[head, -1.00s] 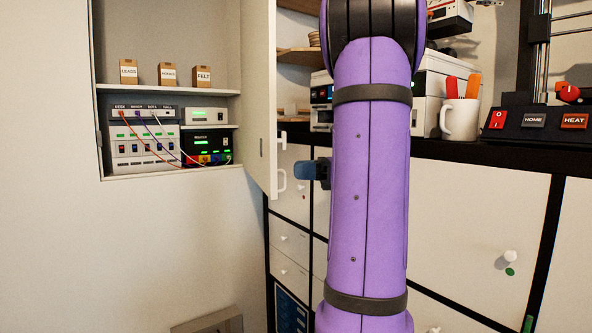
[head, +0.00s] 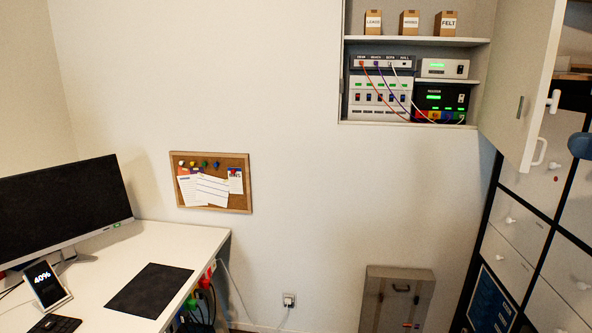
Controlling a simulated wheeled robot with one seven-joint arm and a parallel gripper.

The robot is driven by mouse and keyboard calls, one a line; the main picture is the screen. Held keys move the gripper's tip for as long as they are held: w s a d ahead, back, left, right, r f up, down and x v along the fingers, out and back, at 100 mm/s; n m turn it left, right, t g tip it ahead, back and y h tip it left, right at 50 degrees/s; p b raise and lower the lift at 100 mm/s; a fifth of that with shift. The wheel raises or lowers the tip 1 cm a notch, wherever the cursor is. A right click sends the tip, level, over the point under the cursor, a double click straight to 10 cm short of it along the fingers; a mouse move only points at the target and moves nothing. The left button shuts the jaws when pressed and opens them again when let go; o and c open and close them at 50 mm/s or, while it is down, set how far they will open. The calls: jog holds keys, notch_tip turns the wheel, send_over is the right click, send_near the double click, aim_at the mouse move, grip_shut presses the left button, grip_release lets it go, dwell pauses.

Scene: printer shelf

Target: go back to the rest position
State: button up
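A dark blue rounded piece at the right edge of the head view looks like the tip of my gripper (head: 580,146). It is in front of the white drawers, just right of the open cabinet door. The rest of my gripper and my purple arm are outside the picture. I cannot tell whether the gripper is open, shut or holding anything.
The wall cabinet's door (head: 527,90) stands open at the upper right, close to my gripper in the picture. The drawer unit (head: 512,222) fills the right side. A desk (head: 205,245) with a monitor (head: 62,208) stands at left. A grey box (head: 397,297) is low on the wall.

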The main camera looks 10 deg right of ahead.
jog(key=w+a+f+n+g+h, duration=0.15)
jog(key=a+n+g, duration=0.3)
jog(key=a, duration=0.45)
jog(key=s+a+f+n+g+y, duration=0.1)
jog(key=a+f+n+g, duration=0.3)
jog(key=a, duration=0.5)
jog(key=s+a+f+n+h, duration=0.1)
jog(key=s+a+n+h, duration=0.2)
jog(key=n, duration=0.7)
jog(key=s+a+f+n+h, duration=0.1)
jog(key=s+a+n+h, duration=0.3)
jog(key=a+n+h, duration=0.3)
jog(key=n, duration=0.3)
jog(key=shift+a+f, duration=0.3)
jog(key=shift+a, duration=0.1)
